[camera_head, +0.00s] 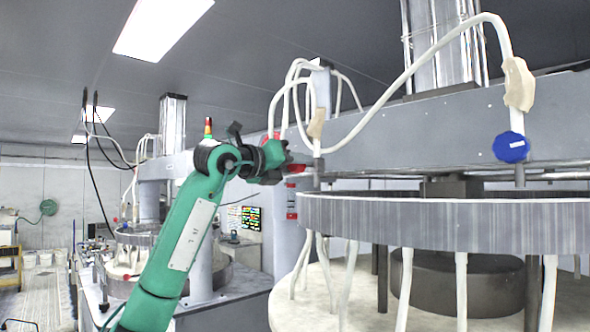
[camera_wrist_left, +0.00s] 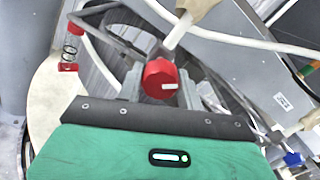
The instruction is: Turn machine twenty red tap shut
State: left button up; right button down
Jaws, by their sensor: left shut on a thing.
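The red tap (camera_wrist_left: 160,80) is a round red knob with a white mark, at the middle of the left wrist view. It sits at the lower end of a white hose with a tan sleeve. My left gripper (camera_head: 300,172) reaches in from the left in the head view, just above the left rim of the large grey ring platen (camera_head: 440,222). Its grey fingers stand on both sides of the knob in the left wrist view and are shut on it. In the head view the fingers largely hide the tap. My right gripper is not in view.
A blue tap (camera_head: 510,147) hangs on another hose at the right, above the platen. A grey beam (camera_head: 420,128) crosses behind. White hoses (camera_head: 352,140) loop close over my left gripper. A second machine stands at the left. A red spring-mounted part (camera_wrist_left: 68,67) shows beside the platen.

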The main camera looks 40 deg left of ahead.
pick_arm(q)
jog(key=n+b, duration=0.1)
jog(key=n, duration=0.4)
jog(key=shift+n, duration=0.3)
jog(key=shift+n+b, duration=0.65)
jog(key=shift+n, duration=1.55)
jog(key=o, duration=1)
jog(key=s+a+b, duration=0.1)
jog(key=s+b, duration=0.4)
jog(key=s, duration=0.8)
jog(key=shift+s, duration=0.4)
